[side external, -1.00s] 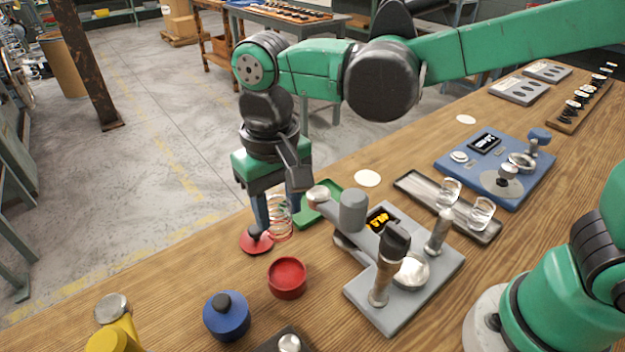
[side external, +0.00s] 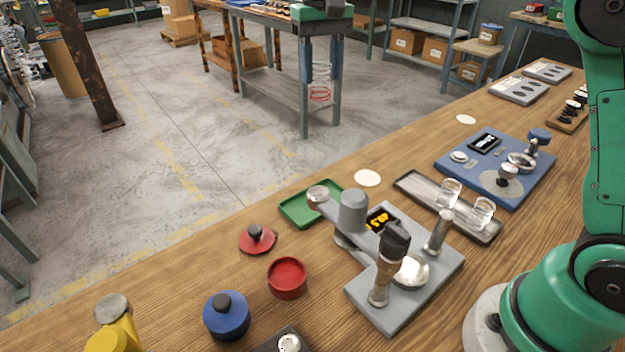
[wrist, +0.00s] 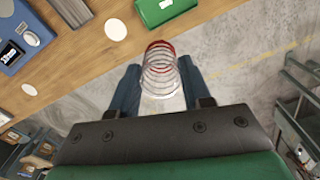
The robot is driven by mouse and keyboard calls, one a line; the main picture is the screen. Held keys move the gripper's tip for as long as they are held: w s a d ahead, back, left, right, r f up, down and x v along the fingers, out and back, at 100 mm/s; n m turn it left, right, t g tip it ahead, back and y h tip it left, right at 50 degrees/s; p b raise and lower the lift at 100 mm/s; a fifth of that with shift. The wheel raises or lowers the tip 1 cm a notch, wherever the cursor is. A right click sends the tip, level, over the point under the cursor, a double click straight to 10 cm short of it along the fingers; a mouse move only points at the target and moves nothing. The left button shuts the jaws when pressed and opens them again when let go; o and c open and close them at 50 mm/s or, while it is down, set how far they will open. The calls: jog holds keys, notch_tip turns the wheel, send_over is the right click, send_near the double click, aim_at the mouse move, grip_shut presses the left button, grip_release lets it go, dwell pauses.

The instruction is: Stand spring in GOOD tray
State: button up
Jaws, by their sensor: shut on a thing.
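My gripper (side external: 321,76) is high up at the top of the side external view, well above the bench, with its blue fingers pointing down. It is shut on the spring (side external: 320,92), a wire coil with a red end at the bottom. In the wrist view the spring (wrist: 160,72) sits between the two fingers, its red end away from the palm. The green tray (side external: 293,213) lies flat on the bench near its far edge, partly hidden by the grey device. Its corner also shows in the wrist view (wrist: 165,10). I cannot read any label on it.
A grey device (side external: 350,210) with a lever stands right of the green tray. A red lid (side external: 258,243), a red cup (side external: 287,280) and a blue lid (side external: 226,318) are in front. A tray with two glasses (side external: 420,190) and a blue scale (side external: 475,180) are further right.

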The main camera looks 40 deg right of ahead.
jog(key=shift+s+a+f, duration=0.35)
jog(key=shift+a+f, duration=0.05)
jog(key=shift+f, duration=2.6)
jog(key=shift+s+a+f, duration=0.35)
jog(key=shift+a+f, duration=0.1)
jog(key=shift+f, duration=2.6)
jog(key=shift+s+a+f, duration=0.35)
jog(key=shift+a+f, duration=0.05)
jog(key=shift+f, duration=2.6)
jog(key=shift+f, duration=0.85)
jog(key=o, duration=1.3)
jog(key=shift+r, duration=4.5)
